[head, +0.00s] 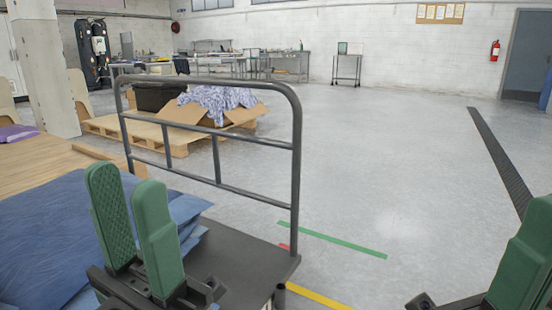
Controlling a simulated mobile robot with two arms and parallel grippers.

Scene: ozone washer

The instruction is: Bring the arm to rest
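My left gripper (128,180) points upward at the lower left, with two green padded fingers standing a little apart. It is open, and nothing shows between the fingers. It stands in front of a stack of folded blue cloth (45,235) and the dark deck of a cart (235,265). My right gripper (528,245) is at the lower right corner and partly cut off by the picture edge. One green finger shows clearly, so its opening cannot be told.
The cart's grey rail frame (298,180) rises just beyond my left gripper. A wooden table (40,165) is at left. Behind the rail, a cardboard box (185,112) of patterned cloth (220,100) sits on a pallet (110,127). The floor (390,170) between my grippers is clear.

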